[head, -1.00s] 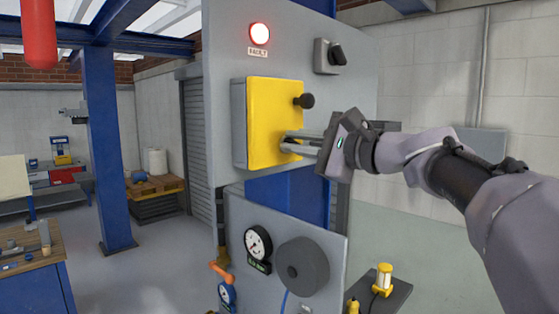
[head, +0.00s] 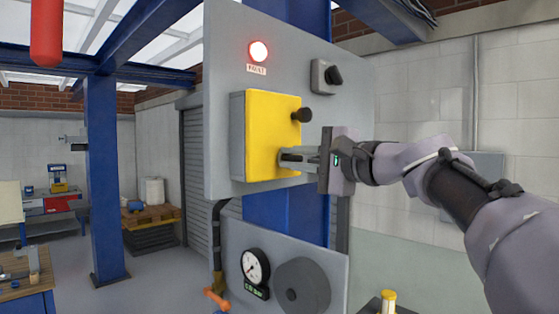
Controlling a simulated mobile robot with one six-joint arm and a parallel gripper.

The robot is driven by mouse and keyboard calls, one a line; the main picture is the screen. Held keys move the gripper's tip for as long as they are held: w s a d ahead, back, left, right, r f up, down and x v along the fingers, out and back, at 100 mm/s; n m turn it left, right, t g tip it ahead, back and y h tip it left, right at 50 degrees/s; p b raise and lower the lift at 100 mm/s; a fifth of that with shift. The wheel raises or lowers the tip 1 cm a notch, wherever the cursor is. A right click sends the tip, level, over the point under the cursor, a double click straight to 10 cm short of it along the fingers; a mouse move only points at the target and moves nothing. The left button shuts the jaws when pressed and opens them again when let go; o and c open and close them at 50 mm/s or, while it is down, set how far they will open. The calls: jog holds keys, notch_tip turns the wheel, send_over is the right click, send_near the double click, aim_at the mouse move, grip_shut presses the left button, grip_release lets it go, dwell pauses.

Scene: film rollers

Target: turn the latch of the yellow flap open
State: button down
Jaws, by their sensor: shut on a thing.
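The yellow flap (head: 265,125) is the front of a grey box on the upper grey panel, and it looks shut. A dark round knob (head: 302,115) sticks out near its upper right edge. My gripper (head: 285,157) reaches in from the right at the flap's lower right part. Its fingers are shut on the latch, which is mostly hidden between them, so I cannot tell which way it is turned.
A lit red lamp (head: 259,51) with a label and a black rotary switch (head: 333,75) sit above the flap. Below are a pressure gauge (head: 255,267) and a grey round wheel (head: 302,286). A blue post (head: 102,170) stands at left.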

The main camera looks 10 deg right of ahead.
jog(key=c, duration=1.4)
grip_release()
jog(key=v, duration=1.7)
jog(key=shift+s+d+b, duration=0.15)
jog(key=shift+b, duration=0.15)
